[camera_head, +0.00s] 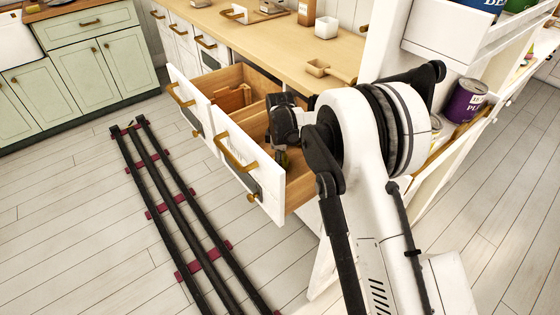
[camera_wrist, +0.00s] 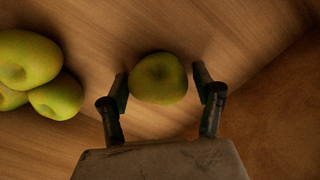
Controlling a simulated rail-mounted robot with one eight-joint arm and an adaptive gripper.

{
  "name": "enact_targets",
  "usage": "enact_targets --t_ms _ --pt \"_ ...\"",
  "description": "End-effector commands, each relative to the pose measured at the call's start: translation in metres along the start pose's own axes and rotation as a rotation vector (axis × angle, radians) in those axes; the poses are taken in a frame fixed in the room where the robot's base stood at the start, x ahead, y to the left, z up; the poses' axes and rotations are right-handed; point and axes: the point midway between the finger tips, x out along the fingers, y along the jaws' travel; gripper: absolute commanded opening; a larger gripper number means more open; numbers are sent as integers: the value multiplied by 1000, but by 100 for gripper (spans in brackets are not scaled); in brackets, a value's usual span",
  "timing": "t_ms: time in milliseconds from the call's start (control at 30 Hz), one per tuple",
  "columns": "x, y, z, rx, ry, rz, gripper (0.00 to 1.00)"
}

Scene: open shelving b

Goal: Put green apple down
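In the wrist view, a green apple (camera_wrist: 158,80) sits between the two fingers of my gripper (camera_wrist: 161,84). A narrow gap shows between the apple and the right finger; the left finger is very close to it, and I cannot tell if they touch. The fingers look open around it. The apple appears to rest on the wooden drawer floor (camera_wrist: 215,30). Several more green apples (camera_wrist: 30,62) lie together at the left. In the head view, my gripper (camera_head: 281,158) reaches down into the open drawer (camera_head: 236,150); the apples there are hidden.
Another open drawer front (camera_head: 188,98) stands just beyond. The wooden counter (camera_head: 270,38) above holds a white cup (camera_head: 326,27) and a wooden scoop (camera_head: 318,68). Shelving with a purple can (camera_head: 466,101) stands at the right. A drawer wall (camera_wrist: 280,110) is close at the wrist view's right.

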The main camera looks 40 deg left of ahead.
Motion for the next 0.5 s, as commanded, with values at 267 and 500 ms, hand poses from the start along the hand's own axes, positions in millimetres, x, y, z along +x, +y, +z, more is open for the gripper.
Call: enact_targets --t_ms 267,500 --pt "-1 0 0 0 0 0 68" --pt "-24 0 0 0 0 0 68"
